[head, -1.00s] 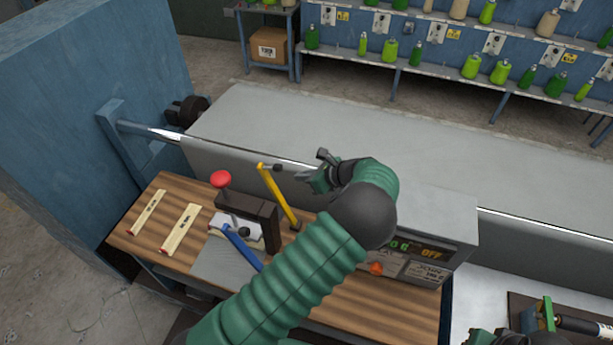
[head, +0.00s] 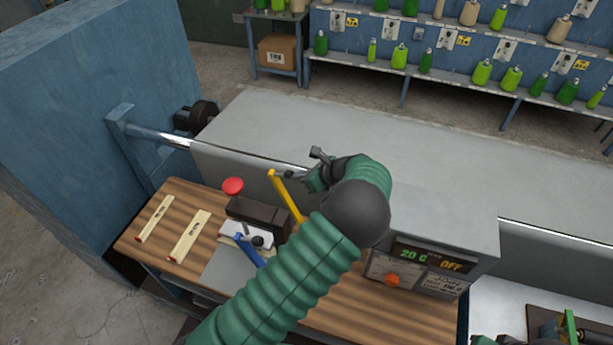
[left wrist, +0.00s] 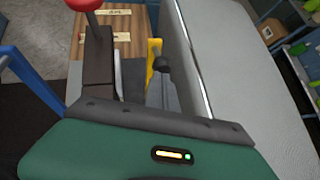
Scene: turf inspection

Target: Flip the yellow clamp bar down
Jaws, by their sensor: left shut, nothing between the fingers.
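The yellow clamp bar (head: 285,195) stands raised and leaning at the fixture on the wooden bench, its top end tilted to the left. It also shows in the left wrist view (left wrist: 153,57). My left gripper (head: 300,174) is shut and empty, just right of the bar's upper end. I cannot tell whether they touch. The bar's lower end is partly hidden by my left arm. The fixture has a dark block (head: 262,213), a red knob (head: 233,186) and a blue handle (head: 250,252). My right gripper is not in view.
Two pale wooden strips (head: 188,236) lie on the bench's left part. A large grey box-like housing (head: 290,125) runs behind the bench. A control box (head: 428,262) with a lit display stands right of my arm. A blue wall panel (head: 75,110) rises at left.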

